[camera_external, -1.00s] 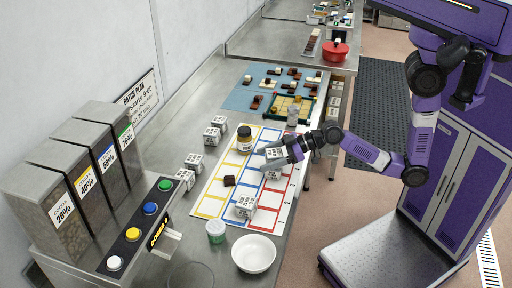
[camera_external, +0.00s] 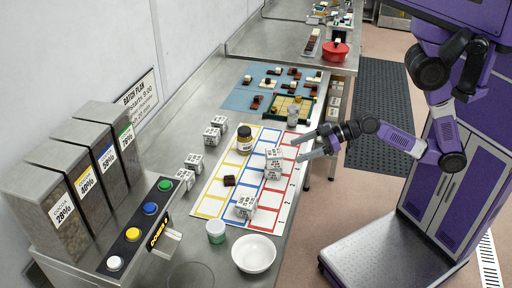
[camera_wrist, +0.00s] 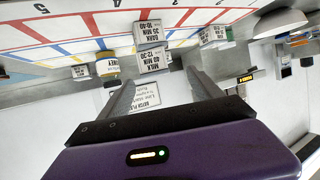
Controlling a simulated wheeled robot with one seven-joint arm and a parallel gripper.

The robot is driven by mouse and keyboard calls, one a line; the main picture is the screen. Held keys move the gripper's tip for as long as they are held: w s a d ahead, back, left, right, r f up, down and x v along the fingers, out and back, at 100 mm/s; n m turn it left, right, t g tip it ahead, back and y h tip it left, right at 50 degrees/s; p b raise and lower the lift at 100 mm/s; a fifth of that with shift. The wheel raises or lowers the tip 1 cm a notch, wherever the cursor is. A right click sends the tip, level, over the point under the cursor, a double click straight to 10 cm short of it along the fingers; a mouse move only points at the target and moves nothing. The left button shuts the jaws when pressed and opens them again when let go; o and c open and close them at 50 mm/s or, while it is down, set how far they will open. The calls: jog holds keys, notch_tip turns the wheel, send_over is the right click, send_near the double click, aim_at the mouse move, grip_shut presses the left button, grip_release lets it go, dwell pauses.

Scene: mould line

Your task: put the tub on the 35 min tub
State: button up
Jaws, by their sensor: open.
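Two white lettered tubs stand stacked on the ruled mat in the external view. The upper tub (camera_external: 273,155) rests on the lower tub (camera_external: 272,173), roughly aligned. In the wrist view, which is upside down, the tub reading milk 40 min (camera_wrist: 153,59) sits on the tub reading dark 35 min (camera_wrist: 149,33). My gripper (camera_external: 299,148) is open and empty to the right of the stack, apart from it. Its two spread fingers also show in the wrist view (camera_wrist: 161,76), with the stack beyond the tips.
The mat (camera_external: 213,190) also holds a jar (camera_external: 244,140), a brown piece (camera_external: 229,180) and another white tub (camera_external: 245,206). More tubs (camera_external: 193,162) stand left of it.

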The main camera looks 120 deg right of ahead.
jog(key=s+a+n+t+y, duration=0.1)
jog(key=s+a+n+y, duration=0.1)
jog(key=s+a, duration=0.5)
jog(key=s+a+n+t+y, duration=0.1)
jog(key=s+a+n+y, duration=0.1)
jog(key=s+a, duration=0.5)
jog(key=a+y, duration=0.1)
jog(key=a, duration=0.4)
jog(key=shift+s+a+f+n, duration=0.15)
jog(key=shift+a+f+n, duration=0.05)
jog(key=shift+n, duration=0.1)
